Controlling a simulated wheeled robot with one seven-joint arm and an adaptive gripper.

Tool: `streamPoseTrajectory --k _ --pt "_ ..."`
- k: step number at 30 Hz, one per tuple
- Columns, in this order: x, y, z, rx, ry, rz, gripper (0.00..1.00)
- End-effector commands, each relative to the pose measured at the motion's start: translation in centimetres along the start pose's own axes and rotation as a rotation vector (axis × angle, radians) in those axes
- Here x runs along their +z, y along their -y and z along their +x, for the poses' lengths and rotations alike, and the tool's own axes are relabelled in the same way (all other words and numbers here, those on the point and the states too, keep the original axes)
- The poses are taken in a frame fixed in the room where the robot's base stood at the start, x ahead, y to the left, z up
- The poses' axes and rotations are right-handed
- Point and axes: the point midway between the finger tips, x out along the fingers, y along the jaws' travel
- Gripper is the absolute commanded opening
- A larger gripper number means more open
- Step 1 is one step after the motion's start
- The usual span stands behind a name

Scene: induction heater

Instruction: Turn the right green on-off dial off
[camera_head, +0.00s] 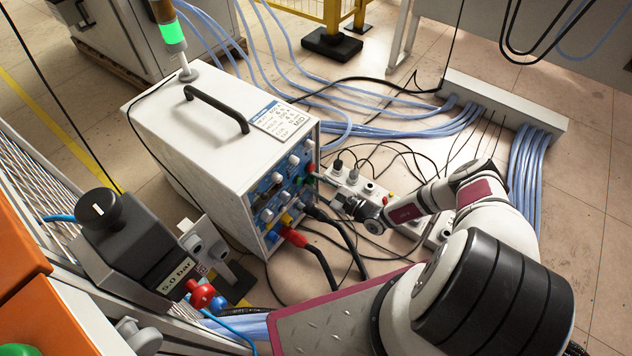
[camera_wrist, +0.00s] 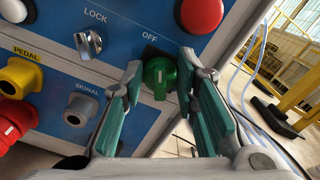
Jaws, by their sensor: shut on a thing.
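The green dial (camera_wrist: 158,75) sits on the blue front panel, just below and right of the printed word OFF in the wrist view. Its grip ridge runs roughly up and down. My gripper (camera_wrist: 160,72) has one green-padded finger on each side of the dial and is shut on it. In the head view my gripper (camera_head: 325,183) reaches the right part of the front of the white heater box (camera_head: 180,115). The dial is too small and covered there to read its angle.
A red button (camera_wrist: 200,13) and a LOCK switch (camera_wrist: 88,43) are close above and left of the dial. Yellow PEDAL (camera_wrist: 20,76) and grey SIGNAL (camera_wrist: 80,109) connectors sit lower left. Black cables (camera_head: 345,240) lie around the box's front.

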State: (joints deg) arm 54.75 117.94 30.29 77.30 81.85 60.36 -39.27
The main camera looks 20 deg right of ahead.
Motion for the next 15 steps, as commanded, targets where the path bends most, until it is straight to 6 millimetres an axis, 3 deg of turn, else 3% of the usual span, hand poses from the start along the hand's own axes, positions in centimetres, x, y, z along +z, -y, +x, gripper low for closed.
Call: streamPoseTrajectory --k 15 --pt "-0.04 -0.18 0.04 0.0 0.0 -0.3 0.0"
